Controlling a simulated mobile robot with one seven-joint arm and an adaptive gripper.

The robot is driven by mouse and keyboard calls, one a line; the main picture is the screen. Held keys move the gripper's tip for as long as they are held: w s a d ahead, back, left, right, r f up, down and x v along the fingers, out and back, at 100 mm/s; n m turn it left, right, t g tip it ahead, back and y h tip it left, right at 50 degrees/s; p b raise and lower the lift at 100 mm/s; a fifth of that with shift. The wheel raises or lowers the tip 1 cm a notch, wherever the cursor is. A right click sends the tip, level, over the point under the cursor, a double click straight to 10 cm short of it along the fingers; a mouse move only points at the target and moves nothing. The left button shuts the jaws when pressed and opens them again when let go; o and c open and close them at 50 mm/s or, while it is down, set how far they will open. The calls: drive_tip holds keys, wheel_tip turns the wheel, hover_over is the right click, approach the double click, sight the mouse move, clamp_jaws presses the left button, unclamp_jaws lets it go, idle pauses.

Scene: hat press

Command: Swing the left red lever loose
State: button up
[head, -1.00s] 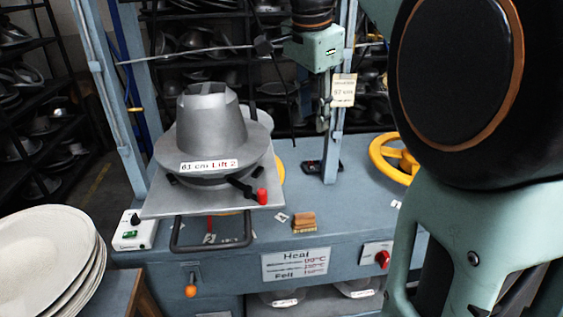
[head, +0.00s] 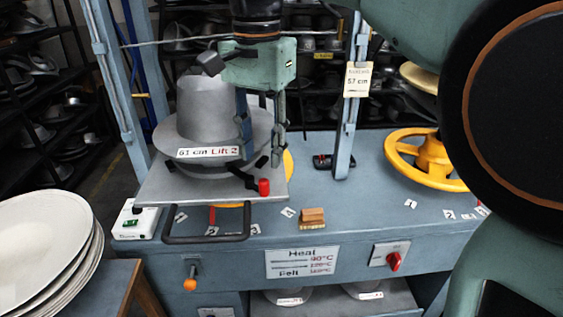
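A black lever with a red knob (head: 263,187) sticks out at the front right of the grey metal hat mould (head: 203,110). The mould stands on a flat metal plate (head: 155,188) and carries a "Lift 2" label. No second red-knobbed lever shows clearly; a small black part is at the mould's left foot. My gripper (head: 261,155) points down in front of the mould's right side, above the red knob. Its two fingers are apart, with nothing seen between them. It hides part of the mould and brim. I cannot tell whether it touches the brim.
A black handle bar (head: 206,239) juts out below the plate. A blue upright (head: 346,130) stands right of my gripper, with a yellow handwheel (head: 430,160) farther right. A wooden-backed brush (head: 312,217) lies on the blue bench (head: 365,215).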

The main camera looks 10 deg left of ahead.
sight(264, 180)
wheel_tip(264, 180, down, 7)
drive_tip(key=shift+f+b, duration=0.15)
drive_tip(key=shift+b, duration=0.3)
clamp_jaws()
